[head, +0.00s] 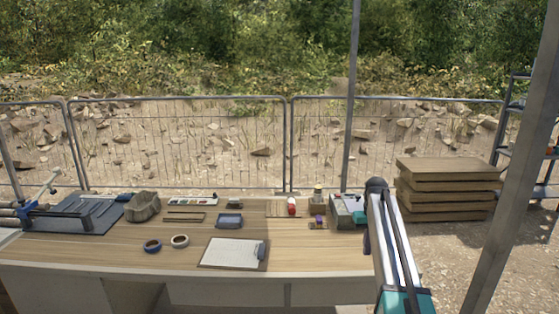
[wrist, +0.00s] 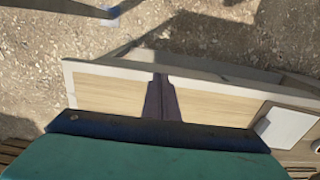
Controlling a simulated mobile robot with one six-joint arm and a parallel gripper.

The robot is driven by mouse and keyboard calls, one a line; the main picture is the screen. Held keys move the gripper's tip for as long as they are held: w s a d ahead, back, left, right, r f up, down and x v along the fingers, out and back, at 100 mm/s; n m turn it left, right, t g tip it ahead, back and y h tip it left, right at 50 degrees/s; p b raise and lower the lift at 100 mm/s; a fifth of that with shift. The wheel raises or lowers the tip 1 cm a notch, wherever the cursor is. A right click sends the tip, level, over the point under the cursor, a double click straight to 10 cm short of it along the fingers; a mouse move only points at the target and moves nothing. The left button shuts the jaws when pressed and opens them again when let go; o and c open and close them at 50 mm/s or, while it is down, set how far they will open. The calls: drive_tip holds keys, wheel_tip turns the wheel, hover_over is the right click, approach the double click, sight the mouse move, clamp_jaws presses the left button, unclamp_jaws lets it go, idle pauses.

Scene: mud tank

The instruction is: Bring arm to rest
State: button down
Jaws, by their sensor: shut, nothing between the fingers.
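My gripper (wrist: 160,82) shows in the wrist view as two dark fingers side by side, shut with nothing between them. Behind the fingers in this view lie the pale wooden top and edge of the workbench (wrist: 105,90). I cannot tell the height of the fingers over it. In the head view my arm rises at the right end of the workbench (head: 110,250), with a teal part low in the picture and a dark joint at the top. The fingers cannot be made out clearly there.
Stacked boards (head: 448,190) stand right of my arm. A metal post (head: 510,170) crosses the right side.

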drive_tip(key=s+a+f+g+b, duration=0.1)
drive_tip(key=s+a+f, duration=0.3)
drive_tip(key=s+f, duration=0.55)
drive_tip(key=s+a+f+n+g+b, duration=0.1)
drive_tip(key=s+a+f+g, duration=0.3)
drive_tip(key=f, duration=1)
drive_tip(key=s+a+f+t+b, duration=0.1)
drive_tip(key=s+a+f, duration=0.2)
drive_tip(key=s+f, duration=0.7)
drive_tip(key=s+a+f, duration=0.1)
drive_tip(key=s+f, duration=0.4)
drive_tip(key=s, duration=0.6)
drive_tip(key=s+a+f+g+b, duration=0.1)
drive_tip(key=s+f, duration=0.4)
drive_tip(key=s, duration=0.6)
drive_tip(key=s+a+f+m+b, duration=0.1)
drive_tip(key=s+f, duration=0.4)
drive_tip(key=s, duration=0.6)
drive_tip(key=shift+a+f+g, duration=0.3)
drive_tip(key=shift+a+f, duration=0.1)
drive_tip(key=shift+a, duration=0.35)
